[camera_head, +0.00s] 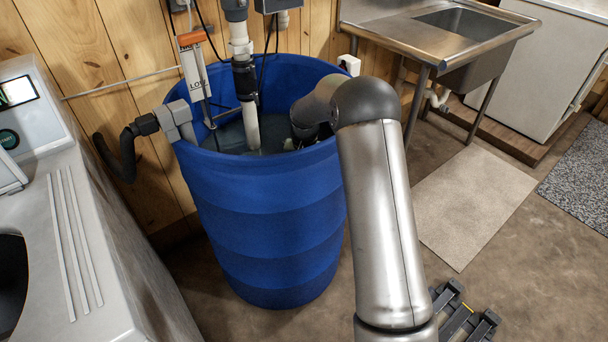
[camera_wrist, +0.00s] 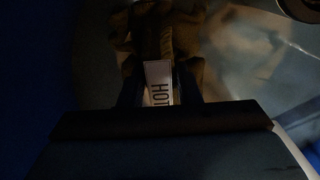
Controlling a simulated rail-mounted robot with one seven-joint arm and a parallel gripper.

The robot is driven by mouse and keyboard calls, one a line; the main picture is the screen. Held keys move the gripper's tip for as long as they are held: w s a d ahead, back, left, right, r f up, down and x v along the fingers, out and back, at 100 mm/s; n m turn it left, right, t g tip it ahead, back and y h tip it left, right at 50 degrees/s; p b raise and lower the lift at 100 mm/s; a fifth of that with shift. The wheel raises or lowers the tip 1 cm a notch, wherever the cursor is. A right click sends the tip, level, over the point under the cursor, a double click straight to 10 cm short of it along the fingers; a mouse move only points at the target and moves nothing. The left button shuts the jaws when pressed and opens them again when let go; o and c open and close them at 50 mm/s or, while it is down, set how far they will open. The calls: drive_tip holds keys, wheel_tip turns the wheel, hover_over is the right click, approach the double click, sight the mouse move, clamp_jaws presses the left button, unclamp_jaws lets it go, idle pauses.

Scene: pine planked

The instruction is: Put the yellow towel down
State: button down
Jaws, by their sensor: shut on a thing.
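In the dark wrist view, the yellow towel (camera_wrist: 190,38) shows as bunched, brownish-yellow cloth at the top middle. My gripper (camera_wrist: 160,72) is shut on it, with a dark finger at each side. A white label reading "HOT" (camera_wrist: 158,82) shows between the fingers; I cannot tell what it belongs to. In the head view, my arm reaches over the rim of the blue barrel (camera_head: 265,215), and my gripper is down inside it, mostly hidden by the arm. A small pale patch (camera_head: 289,144) beside the arm may be towel.
Pipes and a float gauge (camera_head: 195,70) stand in the barrel's left and middle. A white machine (camera_head: 90,240) is at left, a steel sink (camera_head: 460,25) at back right. A beige mat (camera_head: 475,205) lies on the open floor at right.

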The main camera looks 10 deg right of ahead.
drive_tip(key=shift+f, duration=0.5)
drive_tip(key=shift+f, duration=0.2)
drive_tip(key=c, duration=1.1)
unclamp_jaws()
drive_tip(key=shift+o, duration=0.2)
drive_tip(key=shift+o, duration=0.5)
wheel_tip(320, 180, up, 12)
drive_tip(key=p, duration=0.1)
drive_tip(key=shift+r, duration=0.2)
